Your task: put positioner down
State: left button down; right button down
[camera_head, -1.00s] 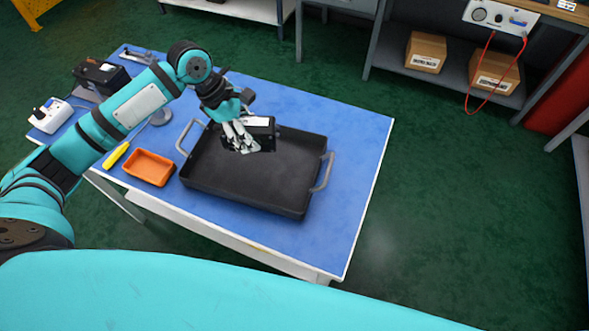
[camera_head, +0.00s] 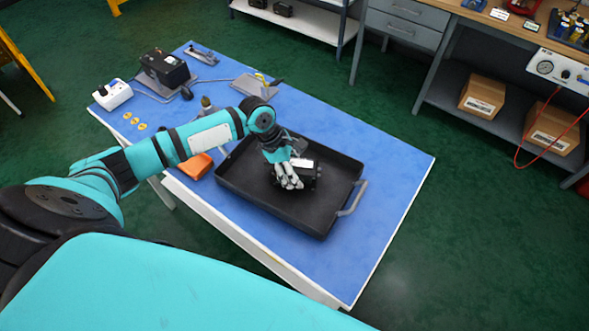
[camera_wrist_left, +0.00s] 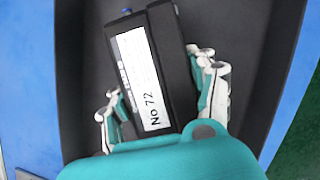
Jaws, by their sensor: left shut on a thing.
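The positioner is a black box (camera_head: 310,171) with a white label. In the left wrist view the positioner (camera_wrist_left: 180,70) fills the space between my fingers, and its label reads "No 72". My left gripper (camera_head: 289,179) is shut on it, with fingers on both sides. The positioner is inside the black tray (camera_head: 325,213), low over its floor. I cannot tell whether it touches the floor. In the left wrist view the tray (camera_wrist_left: 262,60) surrounds it. My right gripper is not in view.
The tray sits on a blue-topped table (camera_head: 395,172). An orange bin (camera_head: 195,166) is partly behind my left arm. A black device (camera_head: 163,69), a white power adapter (camera_head: 113,95) and small yellow discs (camera_head: 134,121) lie at the table's left. The table's right end is clear.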

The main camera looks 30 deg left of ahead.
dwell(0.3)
pick_arm(q)
jog(key=shift+c, duration=1.9)
grip_release()
jog(key=shift+f, duration=0.15)
jog(key=v, duration=1.2)
jog(key=shift+s, duration=0.1)
